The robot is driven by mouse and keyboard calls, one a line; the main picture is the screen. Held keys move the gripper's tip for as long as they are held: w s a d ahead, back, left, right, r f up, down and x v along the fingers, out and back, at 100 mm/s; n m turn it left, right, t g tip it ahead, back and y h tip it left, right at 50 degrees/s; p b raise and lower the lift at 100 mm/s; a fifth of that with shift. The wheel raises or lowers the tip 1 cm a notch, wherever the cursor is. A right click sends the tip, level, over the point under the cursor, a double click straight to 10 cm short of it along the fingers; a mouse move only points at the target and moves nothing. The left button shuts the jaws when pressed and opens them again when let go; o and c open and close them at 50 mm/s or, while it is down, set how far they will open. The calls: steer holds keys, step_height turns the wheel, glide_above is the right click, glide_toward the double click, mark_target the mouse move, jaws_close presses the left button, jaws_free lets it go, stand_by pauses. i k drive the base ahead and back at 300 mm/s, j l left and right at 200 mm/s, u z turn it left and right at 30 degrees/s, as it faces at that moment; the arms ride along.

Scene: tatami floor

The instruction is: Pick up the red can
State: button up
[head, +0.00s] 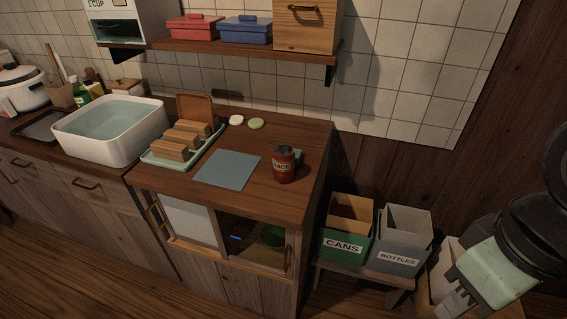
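The red can (284,165) stands upright on the wooden counter, near its right front edge. It has a dark label band with pale lettering, only partly legible. A small green item shows just behind its right side, partly hidden by the can. My gripper (452,302) is at the lower right of the head view, well to the right of the can and apart from it. It appears to point down and left; its fingertips are too unclear to tell whether they are open or shut.
A blue-grey mat (228,170) lies left of the can; a green tray (152,158) with wooden blocks is farther left. A white basin (108,128) stands beyond. Right of the counter are a green CANS bin (345,247) and grey BOTTLES bin (398,260). A shelf (215,47) overhangs behind.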

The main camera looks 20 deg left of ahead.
mark_target(284, 155)
steer(key=u, duration=1.8)
steer(key=i+l, duration=0.1)
steer(key=l, duration=0.25)
steer(key=i+l, duration=0.1)
steer(key=l, duration=0.3)
steer(key=i+l, duration=0.1)
steer(key=l, duration=0.25)
steer(key=i+l, duration=0.15)
steer(key=l, duration=0.25)
steer(key=i+l, duration=0.1)
steer(key=l, duration=0.25)
